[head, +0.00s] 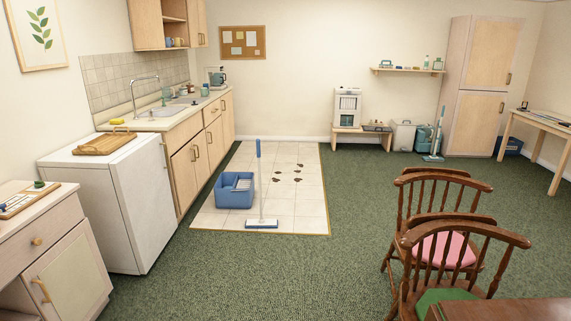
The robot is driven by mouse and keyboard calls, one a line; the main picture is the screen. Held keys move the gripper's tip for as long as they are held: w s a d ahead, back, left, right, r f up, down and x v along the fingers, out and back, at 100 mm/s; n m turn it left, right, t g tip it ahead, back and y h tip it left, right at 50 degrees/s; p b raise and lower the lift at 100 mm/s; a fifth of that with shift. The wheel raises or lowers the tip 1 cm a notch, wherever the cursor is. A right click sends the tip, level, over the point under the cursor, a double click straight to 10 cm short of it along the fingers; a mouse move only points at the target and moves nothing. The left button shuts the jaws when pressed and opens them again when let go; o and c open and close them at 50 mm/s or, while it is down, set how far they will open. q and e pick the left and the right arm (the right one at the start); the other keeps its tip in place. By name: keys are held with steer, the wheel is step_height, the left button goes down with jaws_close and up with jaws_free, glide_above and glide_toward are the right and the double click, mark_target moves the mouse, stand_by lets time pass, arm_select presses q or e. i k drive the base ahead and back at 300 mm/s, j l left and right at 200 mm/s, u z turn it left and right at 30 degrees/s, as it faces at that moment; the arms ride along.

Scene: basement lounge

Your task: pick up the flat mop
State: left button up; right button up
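A flat mop (261,206) with a blue-tipped pale handle stands upright on the tiled floor patch. Its flat blue-and-white head (261,224) rests on the tiles near the patch's front edge. A blue bucket (235,192) stands just left of the mop, with a grey-white insert in its top. Several dark spots (287,174) lie on the tiles to the right of the mop and behind it. Neither of my grippers is in view.
A white chest appliance (120,210) and kitchen counter (180,118) line the left. Two wooden chairs (462,240) and a brown table (510,309) stand front right. Green carpet (335,215) between is clear. A taller mop-like tool (437,135) leans at the back.

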mark_target(262, 223)
steer(key=i+j+u, duration=0.25)
steer(key=i, duration=0.6)
steer(key=i+l+u, duration=0.2)
steer(key=i, duration=0.6)
steer(key=i+l+u, duration=0.1)
steer(key=i+u, duration=0.15)
steer(key=i, duration=1.4)
steer(key=i+z, duration=0.1)
steer(key=i, duration=0.75)
steer(key=i+j, duration=0.15)
steer(key=i, duration=0.7)
steer(key=l+z, duration=0.05)
